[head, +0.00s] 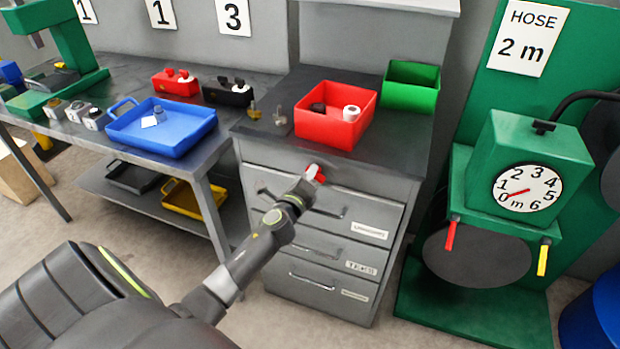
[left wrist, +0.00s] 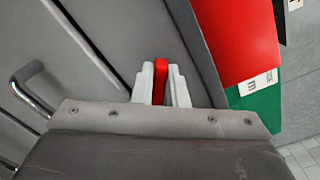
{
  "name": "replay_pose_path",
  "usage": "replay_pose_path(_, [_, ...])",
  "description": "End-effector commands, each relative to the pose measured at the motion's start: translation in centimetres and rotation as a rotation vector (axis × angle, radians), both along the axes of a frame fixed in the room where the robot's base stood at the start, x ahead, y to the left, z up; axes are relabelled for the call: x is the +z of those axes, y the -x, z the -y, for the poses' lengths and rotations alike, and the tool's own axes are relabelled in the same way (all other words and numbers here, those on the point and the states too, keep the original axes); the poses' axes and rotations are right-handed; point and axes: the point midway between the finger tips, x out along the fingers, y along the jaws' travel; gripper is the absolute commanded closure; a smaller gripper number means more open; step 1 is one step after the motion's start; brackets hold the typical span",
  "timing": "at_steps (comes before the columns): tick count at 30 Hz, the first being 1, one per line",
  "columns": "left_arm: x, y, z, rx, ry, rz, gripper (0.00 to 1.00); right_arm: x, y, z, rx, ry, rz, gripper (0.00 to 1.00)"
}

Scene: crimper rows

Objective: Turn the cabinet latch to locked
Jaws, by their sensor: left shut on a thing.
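The grey drawer cabinet (head: 262,160) stands in the middle of the head view, with labelled drawers and bar handles. The cabinet latch (head: 318,174) is a small red piece high on its front, above the top drawer. My left gripper (head: 309,179) is at the latch. In the left wrist view, my left gripper (left wrist: 160,88) has its two pale fingers shut on the red latch (left wrist: 160,72), one finger on each side. The latch's base is hidden, and I cannot tell whether it stands at locked. My right gripper is not in view.
A red bin (head: 318,130) and a green bin (head: 411,95) stand on the cabinet top. A drawer handle (head: 305,208) juts out below the latch. A workbench with a blue tray (head: 165,142) is left; a green hose stand (head: 470,310) is right.

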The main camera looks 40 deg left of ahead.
Motion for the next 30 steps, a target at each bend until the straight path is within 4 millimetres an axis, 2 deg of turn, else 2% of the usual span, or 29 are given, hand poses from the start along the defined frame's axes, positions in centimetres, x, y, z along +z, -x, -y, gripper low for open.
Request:
replay_pose_path(15, [-0.9,0.1,-0.3,0.000,0.427,0.102,1.00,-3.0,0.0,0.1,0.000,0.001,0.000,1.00])
replay_pose_path(30, [-1.0,0.1,-0.3,0.001,0.595,0.141,1.00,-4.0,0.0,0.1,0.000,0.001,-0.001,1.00])
